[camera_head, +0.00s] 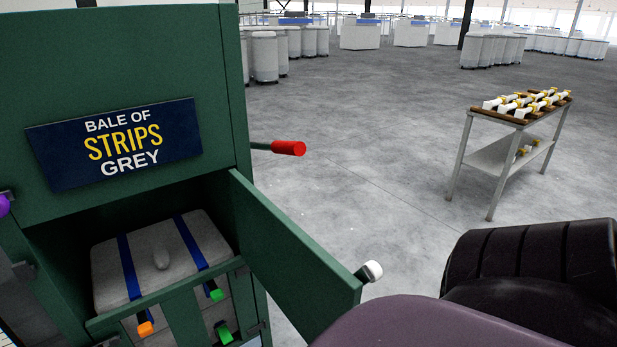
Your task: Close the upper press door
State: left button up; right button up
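The green press (120,40) stands at the left, with a blue sign reading "BALE OF STRIPS GREY". A green door (290,262) stands open at the right side of the opening below the sign, swung out toward me. A white knob (373,271) sticks out at its free end. It looks like the upper press door. Inside the opening lies a grey bale (160,258) with two blue straps. Neither gripper shows. A purple and black part of my own arm fills the lower right and hides what is behind it.
Below the opening is a green barred front with an orange latch (145,328) and green latches (223,332). A red-handled lever (288,148) sticks out right of the press. A trolley (500,155) with bobbins stands at the right. The grey floor between is clear.

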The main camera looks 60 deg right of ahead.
aim_at(311, 288)
jog(key=k+l, duration=0.45)
jog(key=i+l+z, duration=0.1)
jog(key=l, duration=0.85)
